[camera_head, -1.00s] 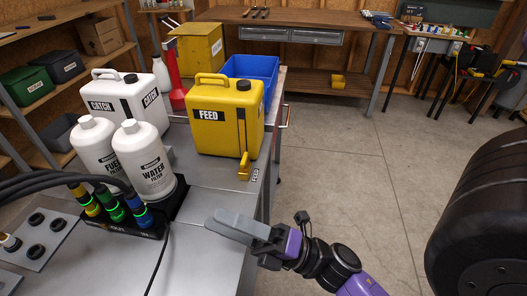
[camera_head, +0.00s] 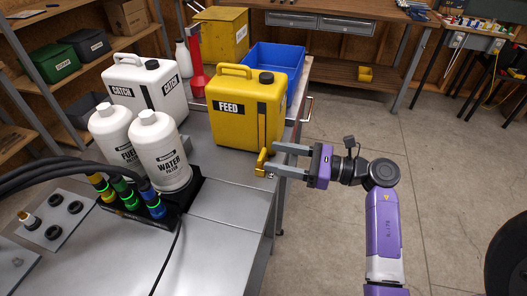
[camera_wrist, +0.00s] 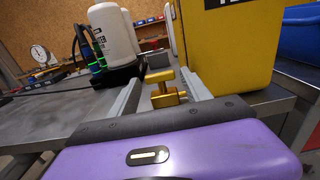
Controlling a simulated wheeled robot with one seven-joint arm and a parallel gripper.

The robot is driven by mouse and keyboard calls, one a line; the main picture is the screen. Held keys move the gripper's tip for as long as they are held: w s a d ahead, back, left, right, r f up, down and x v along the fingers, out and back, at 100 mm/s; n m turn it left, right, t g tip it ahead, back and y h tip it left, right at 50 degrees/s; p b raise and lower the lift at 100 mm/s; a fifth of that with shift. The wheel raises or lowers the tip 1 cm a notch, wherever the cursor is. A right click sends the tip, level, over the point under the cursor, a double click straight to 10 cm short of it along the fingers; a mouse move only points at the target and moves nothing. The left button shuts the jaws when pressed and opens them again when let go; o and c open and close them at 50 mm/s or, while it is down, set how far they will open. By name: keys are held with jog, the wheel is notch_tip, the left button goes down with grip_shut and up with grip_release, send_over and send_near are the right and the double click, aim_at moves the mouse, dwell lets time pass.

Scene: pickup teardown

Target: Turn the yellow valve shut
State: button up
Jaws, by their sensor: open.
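The yellow valve (camera_head: 261,163) sits at the table's right edge, just in front of the yellow FEED jug (camera_head: 236,116). My gripper (camera_head: 272,160) is open at the valve, its two grey fingers reaching in from the right. In the wrist view the valve (camera_wrist: 165,90) stands between the two fingers (camera_wrist: 161,92), with gaps visible on both sides. The FEED jug (camera_wrist: 237,50) rises just behind the right finger there. The valve's label is not visible now.
White CATCH jug (camera_head: 140,90), FUEL and WATER bottles (camera_head: 160,150) and a cable block (camera_head: 135,207) stand left on the metal table (camera_head: 224,232). A blue bin (camera_head: 277,64) is behind the FEED jug.

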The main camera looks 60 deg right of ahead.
aim_at(264, 155)
jog(key=shift+p+x, duration=0.3)
jog(key=shift+x, duration=1.95)
jog(key=shift+c, duration=0.3)
jog(key=shift+a, duration=0.1)
jog(key=c, duration=1)
